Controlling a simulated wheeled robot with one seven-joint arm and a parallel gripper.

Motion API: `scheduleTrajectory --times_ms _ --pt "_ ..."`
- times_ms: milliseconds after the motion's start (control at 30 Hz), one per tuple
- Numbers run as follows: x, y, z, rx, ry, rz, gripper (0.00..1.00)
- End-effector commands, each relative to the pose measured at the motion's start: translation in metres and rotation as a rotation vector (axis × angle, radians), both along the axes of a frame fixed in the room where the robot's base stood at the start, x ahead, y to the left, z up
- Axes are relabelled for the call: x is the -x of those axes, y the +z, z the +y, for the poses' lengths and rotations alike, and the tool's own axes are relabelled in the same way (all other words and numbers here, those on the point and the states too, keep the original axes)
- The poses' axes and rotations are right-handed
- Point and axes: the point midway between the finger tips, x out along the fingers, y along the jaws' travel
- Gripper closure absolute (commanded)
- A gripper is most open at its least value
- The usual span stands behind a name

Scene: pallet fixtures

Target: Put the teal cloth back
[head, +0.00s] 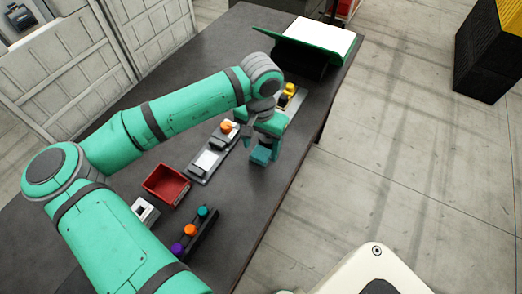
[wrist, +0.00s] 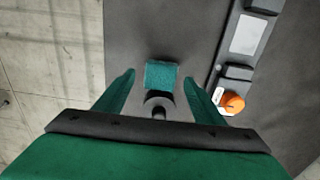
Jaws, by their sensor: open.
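The teal cloth (head: 261,155) is a small folded square just below my gripper (head: 262,145), over the dark table near its right edge. In the wrist view the cloth (wrist: 161,73) shows between the fingertips of my gripper (wrist: 159,76), with gaps on both sides. The fingers are apart and not closed on it. I cannot tell how high the fingertips are above the table. A dark round part (wrist: 158,106) shows close below the cloth in the wrist view; I cannot tell what it is.
A grey fixture with an orange knob (head: 226,127) lies left of my gripper, and one with a yellow part (head: 290,90) behind it. A red bin (head: 167,195) and a rack with purple, orange and teal knobs (head: 190,230) are nearer. A green-edged board (head: 310,37) stands at the far end.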

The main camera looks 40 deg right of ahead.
Motion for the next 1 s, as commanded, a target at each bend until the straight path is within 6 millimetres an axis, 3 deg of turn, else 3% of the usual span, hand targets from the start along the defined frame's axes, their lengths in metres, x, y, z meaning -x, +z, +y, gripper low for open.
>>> scheduleTrajectory --times_ms 200,433,633,1000 --pt "0.000 0.046 -0.001 0.003 -0.001 -0.001 0.37" --pt "-0.001 0.079 -0.001 0.001 0.000 -0.002 0.37" --pt "0.000 0.088 0.000 0.000 -0.001 0.000 0.37" --pt "0.000 0.089 0.000 0.000 -0.001 0.000 0.37"
